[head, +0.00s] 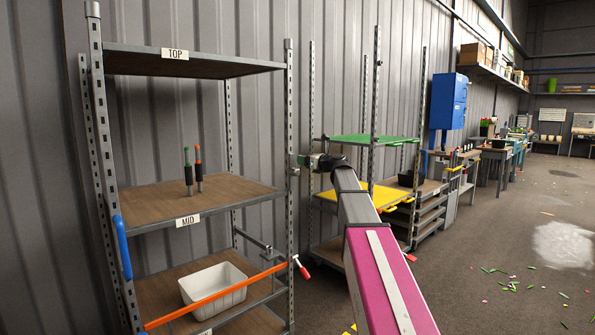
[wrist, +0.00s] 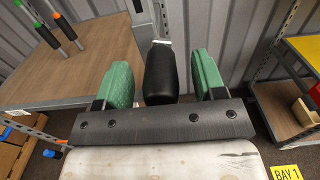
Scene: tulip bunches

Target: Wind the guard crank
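A black rounded grip (wrist: 160,72) stands between my gripper's two green fingers in the wrist view, with a narrow gap on each side. It looks like the crank's handle, by the rack's right front post. My gripper (wrist: 163,84) is open around it. In the head view my gripper (head: 317,161) is beside that post, right of the MID shelf, and mostly hides the grip. A grey fitting (head: 294,164) shows on the post there. An orange guard bar (head: 215,296) slants across the rack's lower front. A red-handled lever (head: 302,268) is at its right end.
Two dark tools with green and orange tops (head: 193,172) stand on the MID shelf (head: 150,206). A white bin (head: 212,284) sits on the lower shelf. A second rack with a yellow shelf (head: 377,195) stands to the right. Floor debris (head: 510,287) lies farther right.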

